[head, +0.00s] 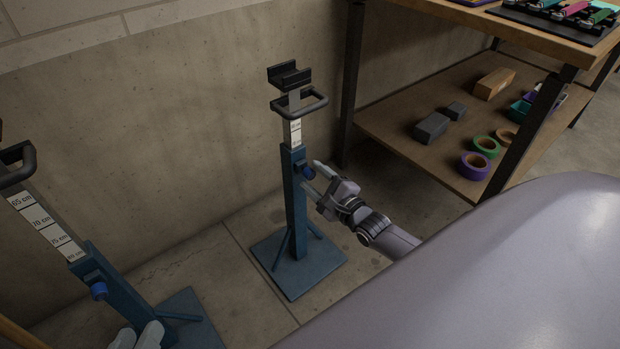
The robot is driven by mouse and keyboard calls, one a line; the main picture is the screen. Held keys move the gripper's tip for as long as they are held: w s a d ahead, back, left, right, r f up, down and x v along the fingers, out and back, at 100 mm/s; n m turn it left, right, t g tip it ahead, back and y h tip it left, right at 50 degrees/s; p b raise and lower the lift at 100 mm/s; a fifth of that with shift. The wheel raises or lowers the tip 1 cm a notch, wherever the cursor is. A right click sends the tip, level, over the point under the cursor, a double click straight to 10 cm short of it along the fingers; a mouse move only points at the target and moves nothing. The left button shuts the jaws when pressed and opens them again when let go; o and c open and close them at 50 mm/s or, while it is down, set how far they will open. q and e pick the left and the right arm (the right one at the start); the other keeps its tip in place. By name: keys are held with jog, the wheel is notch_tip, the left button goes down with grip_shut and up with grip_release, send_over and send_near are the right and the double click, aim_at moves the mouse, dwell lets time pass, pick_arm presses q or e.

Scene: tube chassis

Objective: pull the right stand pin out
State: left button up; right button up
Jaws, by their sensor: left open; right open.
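The right stand (293,205) is a blue post on a square base, with a scale-marked inner bar, a handle and a black cradle on top. Its pin shows as a blue knob (307,170) on the post's right side, below the scale. My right gripper (312,178) is open at the knob, one finger above it and one below. I cannot tell whether the fingers touch it. My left gripper (139,334) is at the bottom left edge, only partly in view, in front of the left stand (125,297) and below that stand's blue pin knob (98,290).
A wooden shelf unit stands at the right, its lower board (405,125) holding tape rolls (474,165), grey blocks (431,127) and a wooden block (494,84). A concrete wall (170,120) rises behind the stands. Bare floor (225,290) lies between the two stands.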

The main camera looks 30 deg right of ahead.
pick_arm(q)
jog(key=shift+s+a, duration=0.1)
jog(key=shift+a, duration=0.25)
pick_arm(e)
jog(key=shift+w+a, duration=0.1)
jog(key=shift+w, duration=0.9)
grip_shut()
jog(key=shift+s, duration=0.3)
jog(key=shift+s+r+p, duration=0.1)
jog(key=shift+s+p, duration=0.75)
jog(key=shift+s, duration=0.65)
pick_arm(q)
jog(key=shift+a+y, duration=0.35)
jog(key=shift+y, duration=0.05)
pick_arm(e)
jog(key=shift+s+f, duration=0.2)
jog(key=shift+f, duration=0.05)
